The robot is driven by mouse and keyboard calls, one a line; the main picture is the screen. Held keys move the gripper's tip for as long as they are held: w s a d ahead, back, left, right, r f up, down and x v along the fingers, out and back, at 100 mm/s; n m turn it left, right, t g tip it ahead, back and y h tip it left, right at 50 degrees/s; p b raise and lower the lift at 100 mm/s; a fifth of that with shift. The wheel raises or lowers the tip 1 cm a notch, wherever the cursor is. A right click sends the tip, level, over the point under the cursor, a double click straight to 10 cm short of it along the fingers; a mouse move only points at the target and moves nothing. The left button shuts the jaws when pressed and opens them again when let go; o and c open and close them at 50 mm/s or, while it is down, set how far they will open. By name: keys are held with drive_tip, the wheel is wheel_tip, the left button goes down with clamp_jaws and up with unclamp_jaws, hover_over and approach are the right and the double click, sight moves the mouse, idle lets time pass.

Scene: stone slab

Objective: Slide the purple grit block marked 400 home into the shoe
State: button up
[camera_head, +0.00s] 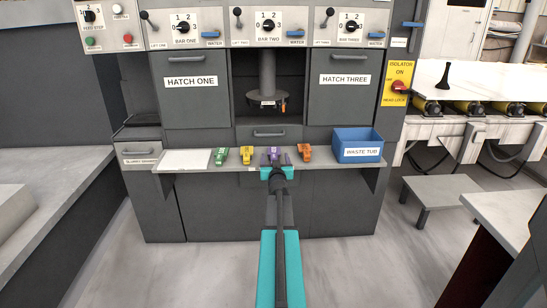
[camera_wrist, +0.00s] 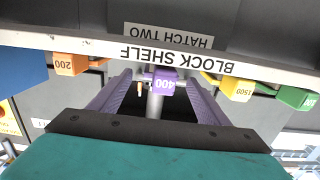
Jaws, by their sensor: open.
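The purple block marked 400 (camera_wrist: 164,82) shows at the edge of the block shelf in the wrist view, whose picture is upside down. The shoe cannot be clearly made out.
On the block shelf (camera_wrist: 105,47), a yellow block (camera_head: 247,154) and a green block (camera_head: 221,156) stand left of my gripper, an orange block (camera_head: 305,152) right. A blue waste tub (camera_head: 357,144) stands further right. Hatch one (camera_head: 192,88) and hatch three (camera_head: 344,90) are closed.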

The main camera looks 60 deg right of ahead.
sight(274, 153)
drive_tip(key=shift+b+x, duration=0.3)
drive_tip(key=shift+x, duration=2.05)
drive_tip(key=shift+c, duration=0.4)
drive_tip(key=c, duration=1.4)
drive_tip(key=shift+r, duration=0.1)
drive_tip(key=shift+c, duration=0.2)
drive_tip(key=shift+r+p, duration=1.45)
drive_tip(key=shift+r, duration=0.25)
drive_tip(key=s+a+r+p, duration=0.1)
drive_tip(key=s+a+p, duration=0.3)
drive_tip(key=s+a, duration=0.5)
drive_tip(key=s, duration=0.3)
drive_tip(key=shift+s+a+r+p, duration=0.2)
drive_tip(key=shift+s+a+p, duration=0.1)
drive_tip(key=shift+s+p, duration=0.1)
